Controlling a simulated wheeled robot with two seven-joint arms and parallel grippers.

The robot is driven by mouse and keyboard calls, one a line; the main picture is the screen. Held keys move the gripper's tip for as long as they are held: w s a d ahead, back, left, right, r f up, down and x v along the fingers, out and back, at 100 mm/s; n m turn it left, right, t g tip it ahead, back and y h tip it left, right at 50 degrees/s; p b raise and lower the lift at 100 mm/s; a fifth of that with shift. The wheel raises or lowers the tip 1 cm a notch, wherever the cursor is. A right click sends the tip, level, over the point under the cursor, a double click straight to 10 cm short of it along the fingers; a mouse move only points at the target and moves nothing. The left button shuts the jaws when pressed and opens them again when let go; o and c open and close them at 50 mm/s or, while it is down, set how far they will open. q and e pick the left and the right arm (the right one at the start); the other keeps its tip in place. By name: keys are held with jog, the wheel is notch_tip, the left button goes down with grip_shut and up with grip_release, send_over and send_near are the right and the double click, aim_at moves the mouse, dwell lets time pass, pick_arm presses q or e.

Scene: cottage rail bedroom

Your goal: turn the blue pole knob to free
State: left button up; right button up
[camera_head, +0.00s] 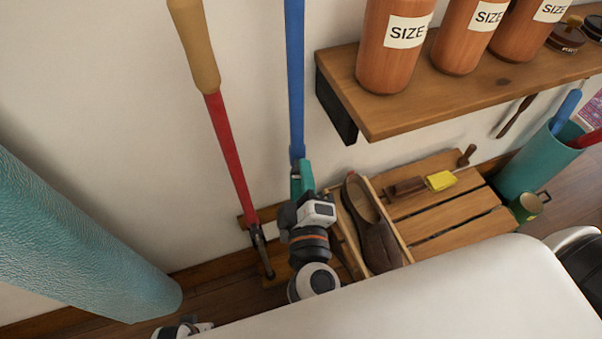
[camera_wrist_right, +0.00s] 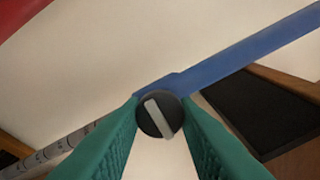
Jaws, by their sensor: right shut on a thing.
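The blue pole (camera_head: 295,80) leans upright against the wall in the head view and runs slantwise in the right wrist view (camera_wrist_right: 250,52). Its knob (camera_wrist_right: 151,124) is a round black disc with a pale grey bar, which stands steep, its top tilted slightly left. My right gripper (camera_head: 302,175) is at the lower part of the pole. Its teal fingers are shut on the knob, one on each side, in the wrist view (camera_wrist_right: 160,112). The knob is hidden in the head view. My left gripper is not in view.
A red pole (camera_head: 230,140) with a wooden handle leans close on the left. A wooden shelf (camera_head: 420,105) with orange bottles juts out at right. A slatted rack (camera_head: 455,220) with a brown shoe (camera_head: 378,240) lies below. A teal roll (camera_head: 70,240) stands at far left.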

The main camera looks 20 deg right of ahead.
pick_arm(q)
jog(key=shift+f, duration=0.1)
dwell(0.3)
pick_arm(e)
jog(key=o, duration=1)
pick_arm(q)
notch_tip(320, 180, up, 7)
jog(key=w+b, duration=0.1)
jog(key=b, duration=0.1)
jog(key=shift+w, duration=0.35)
pick_arm(e)
jog(key=shift+v, duration=6)
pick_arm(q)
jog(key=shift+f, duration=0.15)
